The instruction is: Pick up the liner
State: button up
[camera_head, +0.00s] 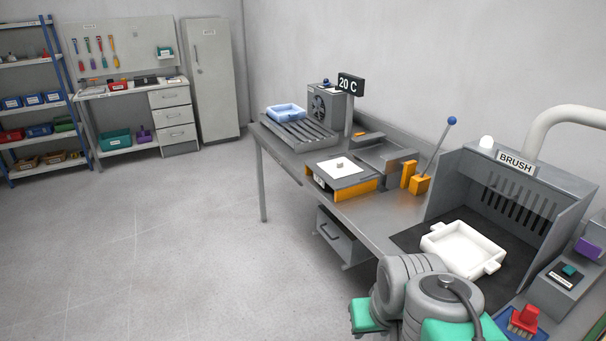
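No part is marked as the liner, so I cannot tell which thing it is. A white square tray (462,248) with side tabs lies on the dark mat (409,237) inside the booth marked BRUSH; it looks empty. A light blue tray (286,112) sits on the grey roller rack (300,134) at the far end of the bench. Rounded grey and green links of my arm show at the bottom, in front of the booth. My gripper is not in view.
The bench (378,209) also carries an orange-and-grey box (341,178), a blue-knobbed lever (436,145) and a fan unit (324,105) beside a 20 C sign (351,84). A red brush (524,319) lies at lower right. Open floor (150,250) spreads left.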

aim_at(341, 168)
jog(key=u, duration=0.7)
jog(key=i, duration=1.35)
jog(key=u, duration=0.5)
jog(key=i, duration=1.3)
jog(key=z, duration=1.3)
jog(key=i, duration=1.05)
jog(key=z, duration=0.9)
